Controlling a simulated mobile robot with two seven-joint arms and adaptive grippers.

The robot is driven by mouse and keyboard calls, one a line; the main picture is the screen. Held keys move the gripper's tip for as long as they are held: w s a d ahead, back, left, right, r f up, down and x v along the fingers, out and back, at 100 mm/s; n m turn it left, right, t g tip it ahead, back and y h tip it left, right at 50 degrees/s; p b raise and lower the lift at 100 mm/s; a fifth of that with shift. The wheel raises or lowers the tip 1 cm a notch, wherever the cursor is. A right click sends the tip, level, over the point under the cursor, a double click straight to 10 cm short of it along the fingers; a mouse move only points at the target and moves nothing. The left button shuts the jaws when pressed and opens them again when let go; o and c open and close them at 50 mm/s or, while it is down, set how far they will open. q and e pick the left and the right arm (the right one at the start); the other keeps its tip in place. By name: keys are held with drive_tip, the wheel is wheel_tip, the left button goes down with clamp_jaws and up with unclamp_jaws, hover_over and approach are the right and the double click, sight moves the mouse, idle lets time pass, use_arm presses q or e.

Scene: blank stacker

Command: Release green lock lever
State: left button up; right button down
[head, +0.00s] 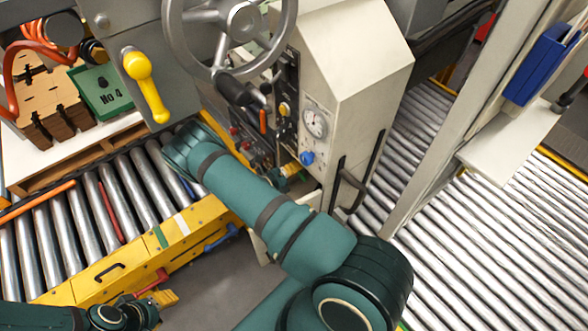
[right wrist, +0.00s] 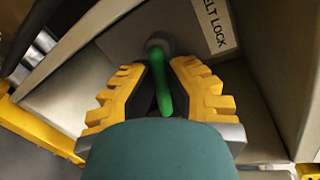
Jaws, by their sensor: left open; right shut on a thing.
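The green lock lever (right wrist: 163,80) shows in the right wrist view, on a round grey pivot on a grey panel. A label reading "ELT LOCK" (right wrist: 214,22), cut off at its left, is beside it. My right gripper (right wrist: 163,68) is shut on the lever, with a yellow toothed finger on each side. The lever's tip points down the picture between the fingers. In the head view the lever and right gripper are hidden by my right arm. My left gripper (head: 158,298) is open at the lower left of the head view, near a red lever (head: 152,283).
A grey machine with a handwheel (head: 235,20), yellow lever (head: 145,85) and gauge (head: 315,122) stands at the top. A yellow-framed roller conveyor (head: 190,225) with a blue lever (head: 221,238) is at left. More rollers (head: 480,240) lie at right.

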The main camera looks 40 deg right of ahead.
drive_tip(key=shift+d+r, duration=0.15)
idle(0.4)
drive_tip(key=c, duration=1.3)
unclamp_jaws()
drive_tip(key=shift+o, duration=0.2)
